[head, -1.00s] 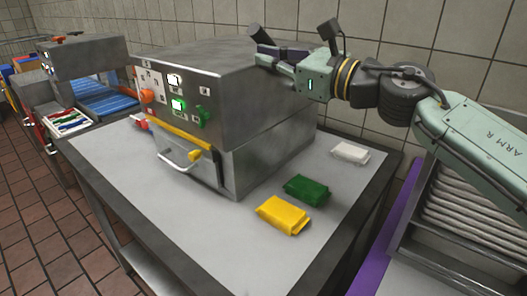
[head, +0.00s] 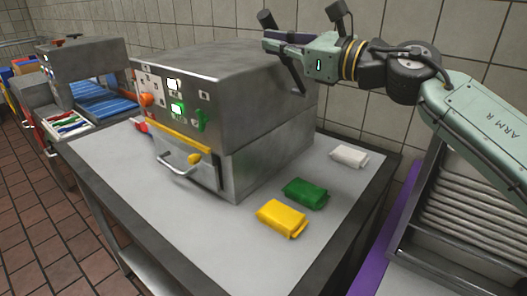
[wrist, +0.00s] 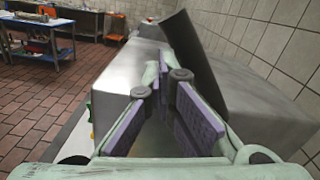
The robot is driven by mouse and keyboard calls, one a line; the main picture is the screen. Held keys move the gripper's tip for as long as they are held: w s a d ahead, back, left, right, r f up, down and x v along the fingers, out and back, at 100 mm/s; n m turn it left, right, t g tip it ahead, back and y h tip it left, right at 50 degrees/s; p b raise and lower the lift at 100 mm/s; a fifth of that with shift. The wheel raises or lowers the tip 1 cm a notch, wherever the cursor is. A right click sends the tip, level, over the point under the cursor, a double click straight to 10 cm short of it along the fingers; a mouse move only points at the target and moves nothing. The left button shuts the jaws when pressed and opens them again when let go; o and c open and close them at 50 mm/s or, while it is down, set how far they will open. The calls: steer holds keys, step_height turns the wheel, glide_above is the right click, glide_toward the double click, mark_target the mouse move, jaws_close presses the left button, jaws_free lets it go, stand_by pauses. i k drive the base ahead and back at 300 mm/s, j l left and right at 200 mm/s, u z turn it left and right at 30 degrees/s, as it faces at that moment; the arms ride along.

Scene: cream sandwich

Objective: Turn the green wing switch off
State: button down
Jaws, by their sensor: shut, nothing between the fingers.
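The switch looks roughly upright. My gripper (head: 270,42) is above the machine's top, up and to the right of the switch, apart from it. In the wrist view the gripper's purple-padded fingers (wrist: 165,78) come together with nothing between them.
An orange knob (head: 147,100) sits at the panel's left, above a metal handle (head: 180,164). Yellow (head: 281,217), green (head: 305,193) and white (head: 349,156) packets lie on the table (head: 240,250) to the right. A tiled wall stands behind.

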mark_target(203, 120)
steer(key=k+l, duration=0.15)
steer(key=l, duration=0.2)
steer(key=k+j, duration=0.8)
steer(key=k+j+z, duration=0.05)
